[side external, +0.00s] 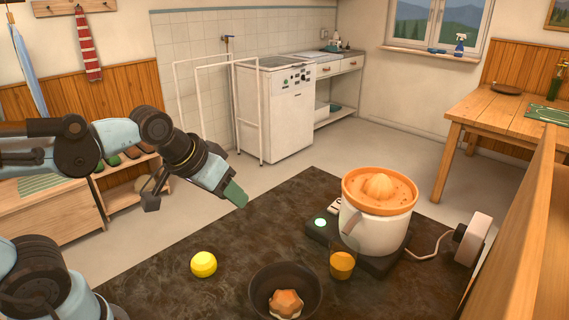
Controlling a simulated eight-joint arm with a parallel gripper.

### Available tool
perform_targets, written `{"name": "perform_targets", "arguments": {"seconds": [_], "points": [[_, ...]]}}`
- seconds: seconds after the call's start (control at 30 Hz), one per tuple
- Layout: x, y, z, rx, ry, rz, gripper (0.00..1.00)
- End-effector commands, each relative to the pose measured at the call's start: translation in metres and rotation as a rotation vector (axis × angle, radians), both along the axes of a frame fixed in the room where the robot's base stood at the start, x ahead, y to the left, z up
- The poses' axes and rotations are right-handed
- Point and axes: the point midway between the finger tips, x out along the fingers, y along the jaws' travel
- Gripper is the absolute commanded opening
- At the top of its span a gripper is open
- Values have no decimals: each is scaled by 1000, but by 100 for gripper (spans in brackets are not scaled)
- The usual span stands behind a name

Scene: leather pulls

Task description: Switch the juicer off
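The juicer (375,228) stands on the dark worktop at the right, with a white body and an orange top with a reamer cone. It rests on a dark base (372,262). A round, pale green lit button (320,222) shows on the left part of this base. A small white piece (336,205) sits just behind the button, partly hidden by the juicer. My gripper (236,195) is in the air left of the juicer, apart from it, with its green tip pointing down and right. From this side I cannot tell whether its fingers are open or shut.
A glass of orange juice (342,262) stands in front of the juicer. A dark bowl (256,293) holds an orange piece, and a yellow ball-like fruit (203,264) lies left of it. A cord runs right to a white plug block (473,239). Worktop (270,225) between gripper and button is clear.

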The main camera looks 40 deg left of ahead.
Motion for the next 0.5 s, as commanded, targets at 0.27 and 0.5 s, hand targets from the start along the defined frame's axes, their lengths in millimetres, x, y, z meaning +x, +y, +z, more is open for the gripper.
{"name": "perform_targets", "arguments": {"seconds": [0.27,0.5], "points": [[50,-9,40,-151,79,229,0],[96,-19,61,-268,146,448,0]]}}
